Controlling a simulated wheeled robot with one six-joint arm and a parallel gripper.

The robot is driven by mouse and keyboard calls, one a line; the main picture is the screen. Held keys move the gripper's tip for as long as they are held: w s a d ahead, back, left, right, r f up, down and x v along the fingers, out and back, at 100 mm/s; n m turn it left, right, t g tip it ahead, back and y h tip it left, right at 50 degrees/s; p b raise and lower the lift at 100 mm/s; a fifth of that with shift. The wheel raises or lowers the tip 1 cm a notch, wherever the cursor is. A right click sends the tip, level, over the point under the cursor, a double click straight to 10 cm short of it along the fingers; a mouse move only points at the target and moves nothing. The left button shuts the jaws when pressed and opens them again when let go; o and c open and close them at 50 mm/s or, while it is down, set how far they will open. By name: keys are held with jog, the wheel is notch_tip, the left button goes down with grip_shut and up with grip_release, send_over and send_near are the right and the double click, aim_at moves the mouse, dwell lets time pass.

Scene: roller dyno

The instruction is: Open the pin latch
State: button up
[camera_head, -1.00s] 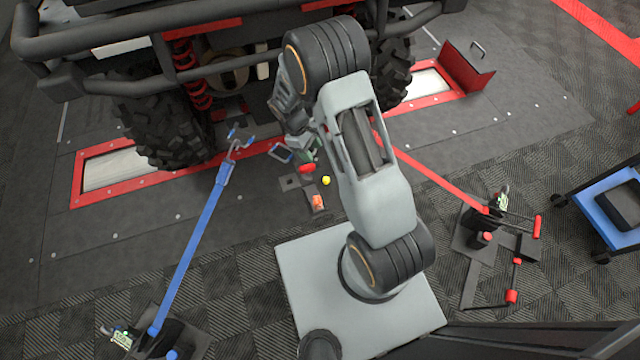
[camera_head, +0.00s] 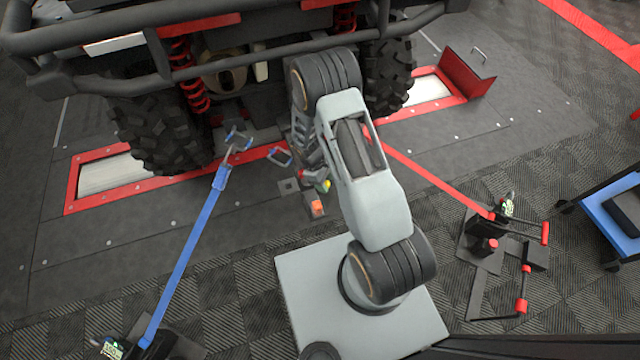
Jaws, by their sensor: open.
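A small latch fitting stands on the dark floor plate (camera_head: 289,186) in front of the vehicle. My arm hides the area right of the latch.
A blue strap (camera_head: 187,252) runs from a hook at the vehicle's front to a floor anchor at lower left. A red strap (camera_head: 440,182) runs to a winch stand (camera_head: 485,245) at right. A blue cart (camera_head: 612,210) stands far right. The vehicle's bumper bar (camera_head: 190,75) overhangs behind.

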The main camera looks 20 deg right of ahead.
jog(key=shift+f, duration=0.15)
grip_shut()
dwell(0.4)
